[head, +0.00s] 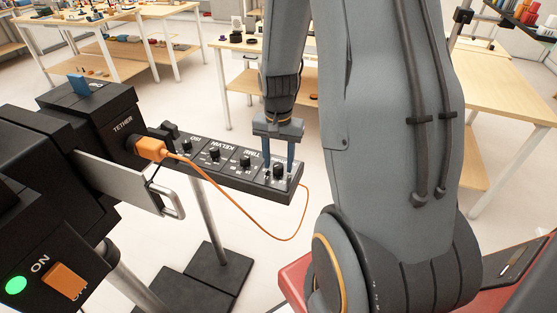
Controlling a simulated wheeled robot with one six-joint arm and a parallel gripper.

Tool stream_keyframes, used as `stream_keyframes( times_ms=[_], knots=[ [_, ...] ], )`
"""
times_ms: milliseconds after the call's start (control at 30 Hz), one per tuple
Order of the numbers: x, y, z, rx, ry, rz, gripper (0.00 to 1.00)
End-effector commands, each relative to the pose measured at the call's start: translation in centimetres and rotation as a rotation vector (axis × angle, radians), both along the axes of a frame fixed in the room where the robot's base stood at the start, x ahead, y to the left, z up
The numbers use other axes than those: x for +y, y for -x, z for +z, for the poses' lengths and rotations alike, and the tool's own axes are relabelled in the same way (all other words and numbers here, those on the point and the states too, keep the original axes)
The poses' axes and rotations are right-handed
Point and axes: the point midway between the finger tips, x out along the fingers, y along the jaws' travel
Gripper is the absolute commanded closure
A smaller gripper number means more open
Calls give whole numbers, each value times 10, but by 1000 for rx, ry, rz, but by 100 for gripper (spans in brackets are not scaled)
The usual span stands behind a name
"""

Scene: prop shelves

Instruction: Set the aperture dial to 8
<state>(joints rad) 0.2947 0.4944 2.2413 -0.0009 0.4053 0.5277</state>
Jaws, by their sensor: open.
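A long dark control panel (227,169) carries a row of several black dials with white upside-down lettering, including ISO, KELVIN and TIME. The dial at its right end (279,170) looks like the aperture dial; its label is partly hidden by my gripper. My gripper (278,174) points down over this dial with its two blue fingers apart, one on each side of the knob. I cannot tell whether the fingers touch it. The dial's pointer and setting are too small to read.
An orange cable (268,232) runs from a plug (150,149) marked TETHER and loops below the panel. A black camera-like body (92,115) and a metal handle (170,200) stand at left. A box with an orange switch (66,280) and green light is nearer. Wooden tables (510,110) stand behind.

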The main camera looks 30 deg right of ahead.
Motion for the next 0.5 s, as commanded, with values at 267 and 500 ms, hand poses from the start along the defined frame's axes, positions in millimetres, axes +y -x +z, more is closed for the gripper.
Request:
stream_keyframes(
  times_ms=[267, 500],
  knots=[
    [0, 0, 0, 0, 0, 0, 73],
    [0, 0, 0, 0, 0, 1, 98]
  ],
)
